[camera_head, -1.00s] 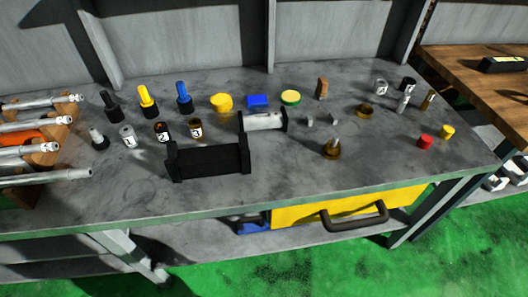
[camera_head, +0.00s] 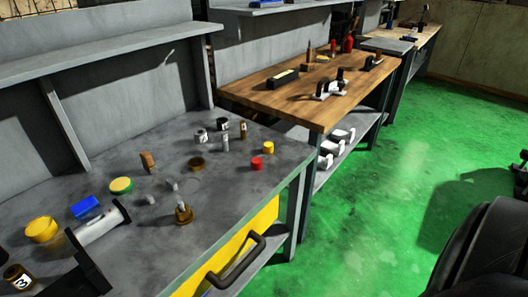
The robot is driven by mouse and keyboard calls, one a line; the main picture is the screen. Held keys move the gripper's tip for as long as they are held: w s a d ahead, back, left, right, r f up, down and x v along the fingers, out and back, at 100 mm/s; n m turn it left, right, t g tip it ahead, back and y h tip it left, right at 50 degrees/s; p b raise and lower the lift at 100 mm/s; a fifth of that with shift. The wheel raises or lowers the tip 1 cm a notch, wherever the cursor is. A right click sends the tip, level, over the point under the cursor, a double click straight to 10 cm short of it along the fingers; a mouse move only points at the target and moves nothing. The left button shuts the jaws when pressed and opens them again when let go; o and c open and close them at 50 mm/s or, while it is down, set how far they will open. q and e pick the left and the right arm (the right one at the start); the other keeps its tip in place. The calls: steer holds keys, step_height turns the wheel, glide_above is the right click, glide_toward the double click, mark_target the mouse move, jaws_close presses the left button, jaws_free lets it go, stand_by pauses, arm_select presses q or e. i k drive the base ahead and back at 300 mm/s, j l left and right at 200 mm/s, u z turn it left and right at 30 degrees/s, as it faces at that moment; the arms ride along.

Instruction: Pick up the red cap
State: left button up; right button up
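The red cap (camera_head: 257,163) stands on the grey metal workbench (camera_head: 215,205), near its right front corner. A yellow cap (camera_head: 268,148) stands just behind and to the right of it. Nothing touches or covers the red cap. Neither of my grippers shows in the head view, so whether they are open or shut cannot be seen.
A brass fitting (camera_head: 184,213), a brass ring (camera_head: 197,163) and small cylinders (camera_head: 225,141) stand left of the cap. A yellow drawer (camera_head: 228,248) with a dark handle (camera_head: 238,262) sticks out below.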

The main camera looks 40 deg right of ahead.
mark_target(256, 162)
steer(key=z, duration=1.2)
